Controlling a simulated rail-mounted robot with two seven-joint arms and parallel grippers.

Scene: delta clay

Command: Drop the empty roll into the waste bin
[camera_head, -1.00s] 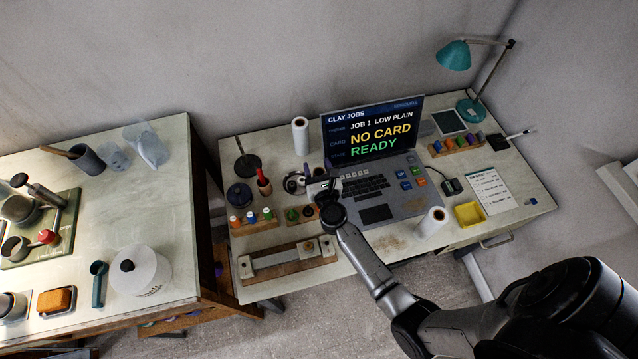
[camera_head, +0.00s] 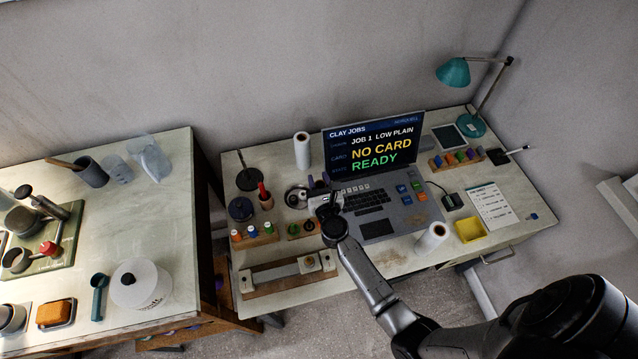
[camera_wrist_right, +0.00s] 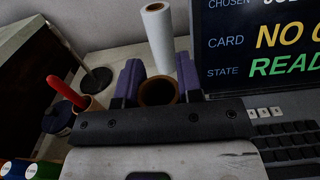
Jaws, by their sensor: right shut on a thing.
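My right gripper (camera_head: 320,182) is over the desk, just left of the laptop's keyboard. In the right wrist view its purple fingers (camera_wrist_right: 158,82) are shut on a short brown tube (camera_wrist_right: 157,92), which looks like the empty roll. I look into the tube's dark open end, and its lower part is hidden behind the gripper's body. In the head view the tube is too small and covered to make out. My left gripper is not in view. I cannot make out a waste bin in either view.
A white roll (camera_head: 302,150) stands behind the gripper, and another (camera_head: 432,237) is near the desk's front edge. The laptop (camera_head: 372,150) is close on the right. A red-handled tool in a pot (camera_head: 265,197) and coloured bottles (camera_head: 253,232) are on the left. A gap separates the two tables.

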